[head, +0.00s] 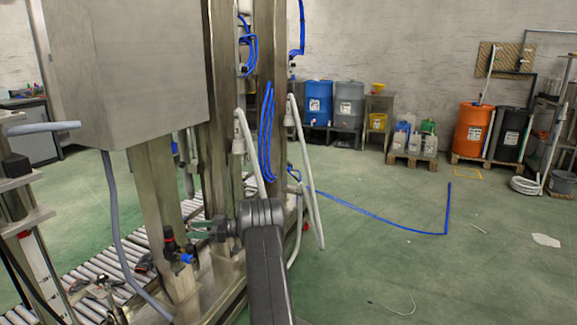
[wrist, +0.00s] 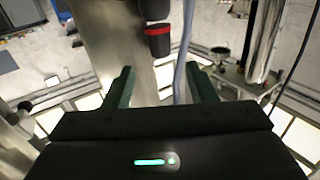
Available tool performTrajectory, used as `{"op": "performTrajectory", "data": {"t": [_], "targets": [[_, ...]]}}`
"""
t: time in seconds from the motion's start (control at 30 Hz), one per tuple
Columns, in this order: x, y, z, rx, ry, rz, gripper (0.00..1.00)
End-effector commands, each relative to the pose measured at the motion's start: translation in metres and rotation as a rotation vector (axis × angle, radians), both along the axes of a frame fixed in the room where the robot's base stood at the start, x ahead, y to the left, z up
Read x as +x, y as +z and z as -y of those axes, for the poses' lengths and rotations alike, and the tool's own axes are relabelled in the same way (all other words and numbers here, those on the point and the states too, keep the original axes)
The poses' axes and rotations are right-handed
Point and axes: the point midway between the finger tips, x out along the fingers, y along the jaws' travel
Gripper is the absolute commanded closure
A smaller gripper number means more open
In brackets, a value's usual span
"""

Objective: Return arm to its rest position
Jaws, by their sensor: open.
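My gripper (head: 202,228) is in front of the machine's metal post, at the end of my dark grey arm (head: 265,262) in the head view. In the wrist view my gripper (wrist: 160,88) shows two green fingers spread wide apart, with nothing between them that I can see held. Beyond the fingers are the metal post (wrist: 115,45) and a black fitting with a red band (wrist: 158,32). In the head view a black and red valve fitting (head: 170,240) with a blue part sits on the post, just left of the fingertips. I cannot tell whether they touch.
A steel cabinet (head: 130,70) hangs at the upper left. A grey hose (head: 115,215) runs down from it. A roller conveyor (head: 95,285) lies at the lower left. White lance handles (head: 300,150) stand right of the post. The green floor (head: 400,260) at right is mostly clear.

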Motion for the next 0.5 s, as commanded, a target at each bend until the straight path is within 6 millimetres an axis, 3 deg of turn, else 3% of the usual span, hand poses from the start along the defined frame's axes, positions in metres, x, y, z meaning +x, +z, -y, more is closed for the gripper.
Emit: {"op": "performTrajectory", "data": {"t": [0.3, 0.5], "targets": [[-0.008, -0.001, -0.059, 0.001, 0.002, 0.003, 0.49], [-0.010, 0.001, -0.076, 0.002, -0.007, 0.000, 0.49]]}}
